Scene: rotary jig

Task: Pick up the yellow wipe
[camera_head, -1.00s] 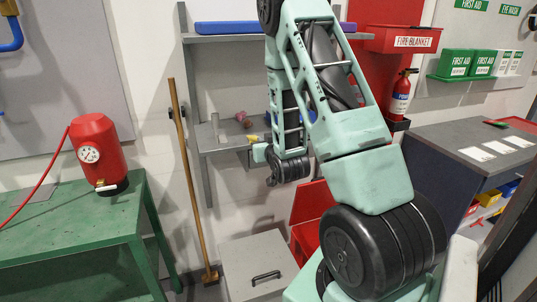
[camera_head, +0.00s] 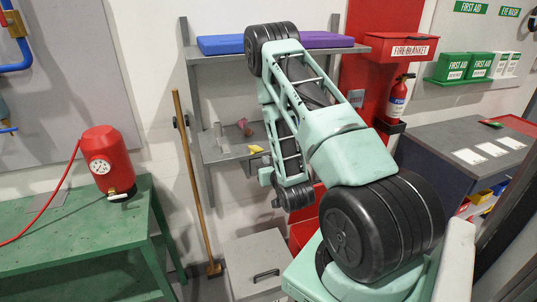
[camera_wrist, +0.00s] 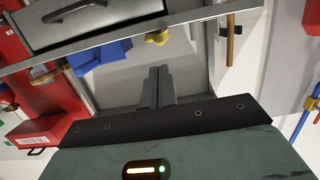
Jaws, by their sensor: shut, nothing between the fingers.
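The yellow wipe (camera_head: 256,149) is a small crumpled piece at the front right of the lower grey shelf in the head view. It also shows in the wrist view (camera_wrist: 157,38), near the shelf edge beyond my fingertips. My gripper (camera_wrist: 155,80) is shut and empty, its two dark fingers side by side, apart from the wipe. In the head view my arm stands in front of the shelf's right part, and my fingers cannot be made out there.
A blue item (camera_wrist: 100,55) lies beside the wipe in the wrist view. Blue (camera_head: 221,44) and purple (camera_head: 325,39) slabs lie above. A broom (camera_head: 193,175) leans left; a grey bin (camera_head: 245,250) stands below.

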